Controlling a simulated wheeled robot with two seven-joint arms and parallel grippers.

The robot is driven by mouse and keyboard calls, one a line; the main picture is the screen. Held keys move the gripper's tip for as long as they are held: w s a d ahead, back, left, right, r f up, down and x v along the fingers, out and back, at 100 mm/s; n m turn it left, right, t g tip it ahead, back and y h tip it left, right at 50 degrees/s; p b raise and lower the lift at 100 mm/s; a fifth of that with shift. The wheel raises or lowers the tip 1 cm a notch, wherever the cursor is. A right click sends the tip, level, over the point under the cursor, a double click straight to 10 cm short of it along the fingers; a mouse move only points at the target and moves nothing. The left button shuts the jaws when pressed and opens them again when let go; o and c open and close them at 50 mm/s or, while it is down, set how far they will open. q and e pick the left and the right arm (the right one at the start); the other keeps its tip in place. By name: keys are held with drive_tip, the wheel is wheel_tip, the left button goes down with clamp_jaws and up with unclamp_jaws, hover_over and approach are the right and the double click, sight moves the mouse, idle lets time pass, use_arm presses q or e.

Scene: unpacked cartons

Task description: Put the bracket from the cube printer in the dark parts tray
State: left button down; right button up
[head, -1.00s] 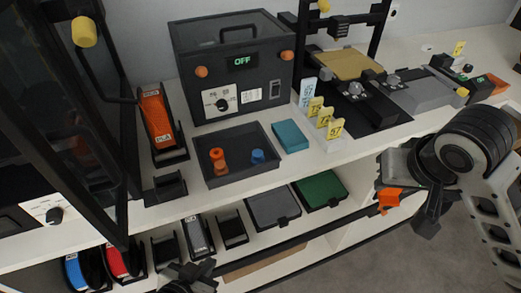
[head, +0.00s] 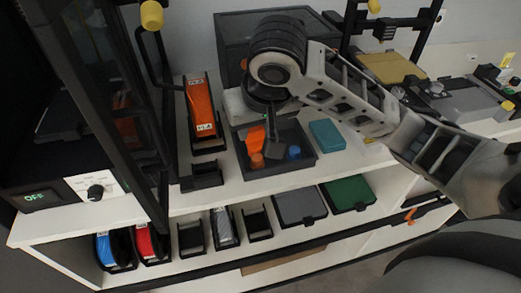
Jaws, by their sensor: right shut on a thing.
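My right gripper (head: 270,143) reaches in from the right and points down over the dark parts tray (head: 285,170). It is shut on an orange bracket (head: 256,135), which hangs over or inside the tray's left part; whether it touches the floor of the tray is unclear. In the tray are a small orange part (head: 257,160), just below the bracket in the picture, and a blue part (head: 294,152). A dark-framed enclosed machine (head: 150,120) stands at the left, with a green OFF display. My left gripper is out of view.
A teal box (head: 327,134) lies right of the tray. An orange spool holder (head: 201,110) stands to its left, and a dark box machine (head: 235,40) behind it, partly hidden by my arm. A lower shelf holds spools and grey and green bins (head: 347,190).

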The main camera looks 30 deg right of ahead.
drive_tip(key=shift+w+d+r+m, duration=0.1)
drive_tip(key=shift+d+r+m, duration=0.15)
drive_tip(key=shift+r, duration=0.2)
drive_tip(key=shift+w+d+r+m, duration=0.1)
drive_tip(key=shift+d+r+m, duration=0.15)
drive_tip(key=shift+r, duration=0.15)
drive_tip(key=shift+w+d+f, duration=0.1)
drive_tip(key=shift+w+d, duration=0.1)
drive_tip(key=shift+d, duration=0.05)
drive_tip(key=w+d+f, duration=0.2)
drive_tip(key=d+f, duration=0.1)
drive_tip(key=w+d+f, duration=0.2)
drive_tip(key=d+f, duration=0.1)
drive_tip(key=w+d+f, duration=0.2)
drive_tip(key=w+d, duration=0.1)
drive_tip(key=d, duration=0.1)
drive_tip(key=shift+w+d+f, duration=0.1)
drive_tip(key=shift+f, duration=0.3)
drive_tip(key=f, duration=0.3)
drive_tip(key=shift+w+d, duration=0.15)
drive_tip(key=shift+d, duration=0.15)
drive_tip(key=shift+f, duration=0.45)
drive_tip(key=shift+f, duration=0.2)
drive_tip(key=o, duration=0.7)
